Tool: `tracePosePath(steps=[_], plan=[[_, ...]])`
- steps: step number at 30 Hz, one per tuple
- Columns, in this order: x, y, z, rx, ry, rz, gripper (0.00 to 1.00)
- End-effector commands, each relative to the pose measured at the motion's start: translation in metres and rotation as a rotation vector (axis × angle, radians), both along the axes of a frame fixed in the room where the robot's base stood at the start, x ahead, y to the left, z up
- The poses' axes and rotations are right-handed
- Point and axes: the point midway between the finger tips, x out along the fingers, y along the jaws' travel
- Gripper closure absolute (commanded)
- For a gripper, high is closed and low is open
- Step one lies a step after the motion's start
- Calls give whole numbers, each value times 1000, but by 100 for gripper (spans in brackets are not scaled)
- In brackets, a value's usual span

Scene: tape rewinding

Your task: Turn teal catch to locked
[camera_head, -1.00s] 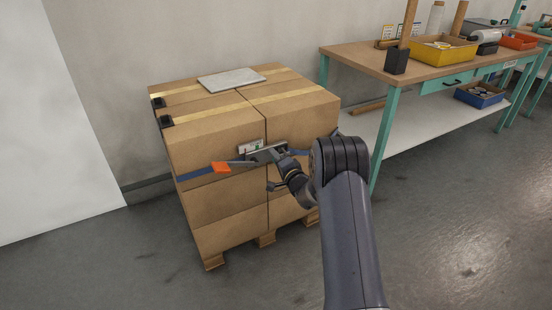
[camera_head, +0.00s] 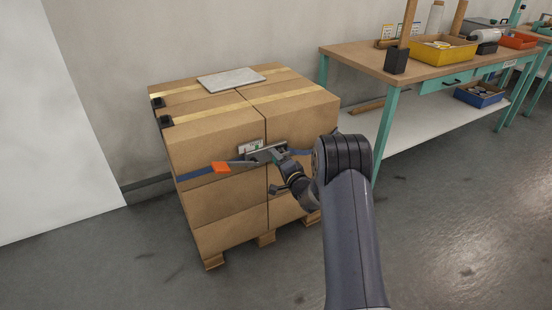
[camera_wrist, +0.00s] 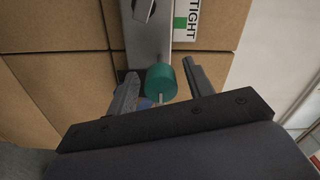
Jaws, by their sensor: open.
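The teal catch (camera_wrist: 161,82) shows in the wrist view as a short round knob on the grey metal plate (camera_wrist: 148,42) of the strap tensioner. My gripper (camera_wrist: 160,85) is open, with one finger on each side of the catch and small gaps showing at its sides. In the head view my gripper (camera_head: 279,172) is at the right end of the tensioner (camera_head: 258,153), in front of the boxes; the catch cannot be made out there. A label reading "TIGHT" with a green mark (camera_wrist: 181,23) is beside the plate.
Stacked cardboard boxes (camera_head: 215,150) stand on a wooden pallet (camera_head: 266,239) with a blue strap (camera_head: 195,173) around them. An orange-ended lever (camera_head: 221,167) sticks out left of the tensioner. A workbench (camera_head: 365,57) stands to the right. The floor in front is clear.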

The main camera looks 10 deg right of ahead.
Motion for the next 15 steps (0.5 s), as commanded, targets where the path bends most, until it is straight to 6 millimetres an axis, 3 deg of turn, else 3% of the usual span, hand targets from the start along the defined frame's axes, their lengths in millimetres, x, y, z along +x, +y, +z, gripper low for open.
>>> tracePosePath(steps=[9,15], plan=[[-55,-19,2,0,2,-2,51],[-80,-27,1,0,0,-2,51]])
